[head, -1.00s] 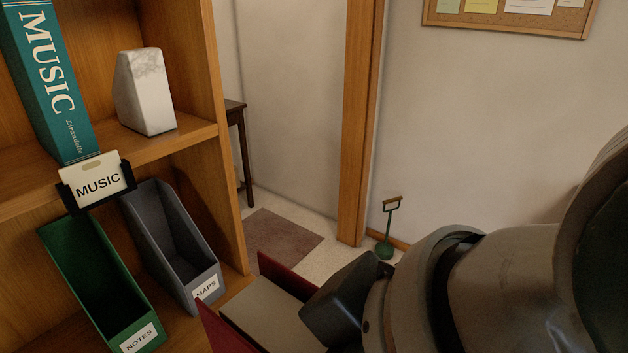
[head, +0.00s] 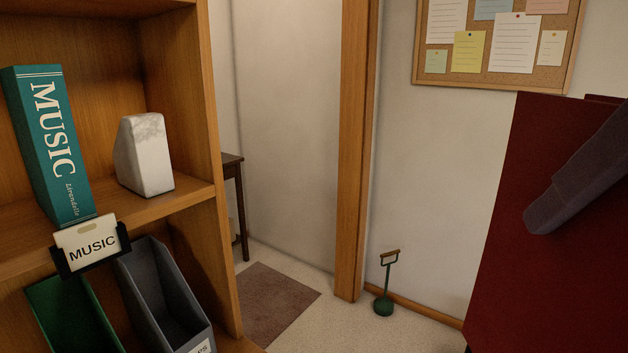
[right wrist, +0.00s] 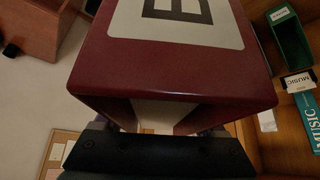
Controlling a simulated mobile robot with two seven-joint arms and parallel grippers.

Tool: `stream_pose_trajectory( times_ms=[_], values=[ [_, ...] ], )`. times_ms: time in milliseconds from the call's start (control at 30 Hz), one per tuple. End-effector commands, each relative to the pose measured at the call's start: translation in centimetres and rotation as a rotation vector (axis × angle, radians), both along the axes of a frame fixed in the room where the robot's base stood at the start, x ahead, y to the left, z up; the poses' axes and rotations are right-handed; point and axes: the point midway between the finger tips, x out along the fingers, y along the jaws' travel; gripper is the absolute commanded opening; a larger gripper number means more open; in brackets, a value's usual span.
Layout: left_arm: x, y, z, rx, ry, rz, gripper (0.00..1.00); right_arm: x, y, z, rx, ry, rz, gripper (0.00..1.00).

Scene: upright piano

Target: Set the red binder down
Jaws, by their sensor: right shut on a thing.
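The red binder (head: 555,235) is large and close at the right of the head view, held up in the air in front of the wall. It fills the middle of the right wrist view (right wrist: 180,65), where part of a white label with a black letter shows on it. My right gripper (right wrist: 160,128) is shut on the binder at its open-edge side. One dark finger lies across the cover in the head view. The binder's lower and right parts run out of the head view. My left gripper is not in view.
A wooden bookcase at the left holds a teal MUSIC binder (head: 48,150) and a white marble bookend (head: 145,157), with bare shelf (head: 195,193) beside it. Below are a green file holder (head: 75,320) and a grey one (head: 165,300).

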Motion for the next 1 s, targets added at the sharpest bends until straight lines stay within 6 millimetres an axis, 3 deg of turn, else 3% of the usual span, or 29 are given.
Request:
stream_pose_trajectory(
  times_ms=[33,267,433,1000],
  values=[
    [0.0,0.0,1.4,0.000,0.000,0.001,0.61,-0.1,0.1,1.3,0.004,0.000,0.016,0.00],
    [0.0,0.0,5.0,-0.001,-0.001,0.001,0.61,-0.3,0.3,4.6,0.005,0.000,0.108,0.00],
    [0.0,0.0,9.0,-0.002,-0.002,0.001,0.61,-0.6,0.3,8.3,0.005,0.000,0.207,0.00],
    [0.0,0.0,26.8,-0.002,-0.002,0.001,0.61,-2.1,0.5,26.1,0.009,0.000,0.695,0.00]
  ],
)
